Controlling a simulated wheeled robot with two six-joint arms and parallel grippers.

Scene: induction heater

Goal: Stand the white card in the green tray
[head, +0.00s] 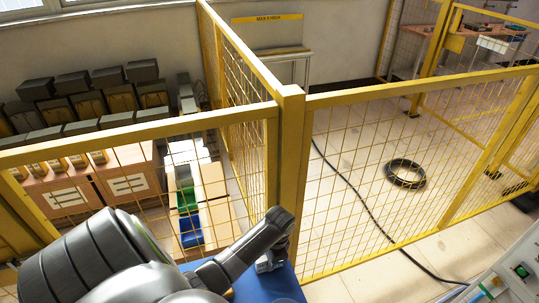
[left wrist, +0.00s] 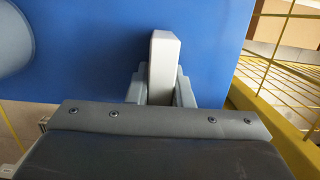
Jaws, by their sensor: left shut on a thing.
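My left gripper (head: 270,264) is low over a blue surface in the head view. In the left wrist view the left gripper (left wrist: 161,92) is shut on a pale, upright piece, the white card (left wrist: 163,55), seen nearly end-on. The fingers hide its lower part. In the head view the card cannot be made out. No green tray is clearly seen close to the gripper. A green bin (head: 187,200) stands behind the yellow fence, and I cannot tell if it is the tray. My right gripper is out of view.
The blue surface (left wrist: 80,50) lies under the gripper. A yellow mesh fence (head: 290,150) stands close beyond it. Behind the fence are a blue bin (head: 191,231), shelves of boxes (head: 130,185) and a black hose coil (head: 405,173). A panel with buttons (head: 520,272) is at lower right.

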